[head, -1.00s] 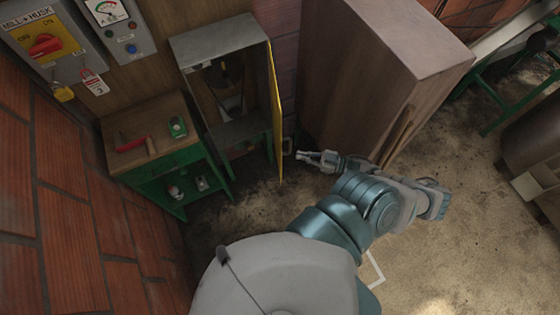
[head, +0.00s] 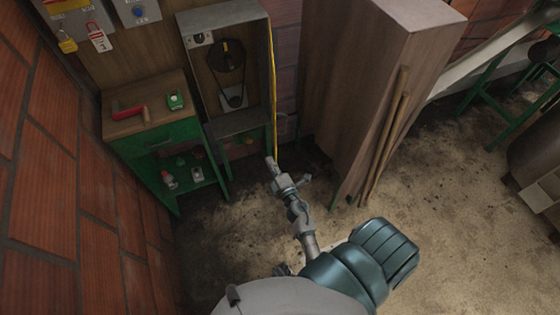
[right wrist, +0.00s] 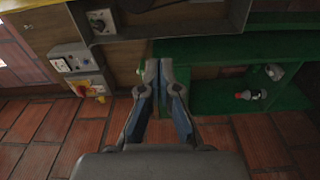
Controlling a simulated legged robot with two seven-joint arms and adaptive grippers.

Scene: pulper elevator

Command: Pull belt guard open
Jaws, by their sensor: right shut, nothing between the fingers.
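The yellow belt guard (head: 273,85) shows almost edge-on as a thin strip at the right side of a grey housing (head: 224,15). The housing's front is open, and a dark pulley with a belt (head: 228,57) shows inside. My right gripper (head: 270,162) is shut and empty, just below the guard's lower end. I cannot tell whether it touches the guard. In the right wrist view its two fingers (right wrist: 164,75) lie together with nothing between them; the guard is not clear there. My left gripper is out of view.
A green cabinet (head: 160,142) with a wooden top stands left of the housing, with a red-handled tool (head: 130,110) on it. A tall wooden cabinet (head: 345,90) with poles (head: 385,135) leaning on it stands to the right. The floor (head: 440,200) at right is clear.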

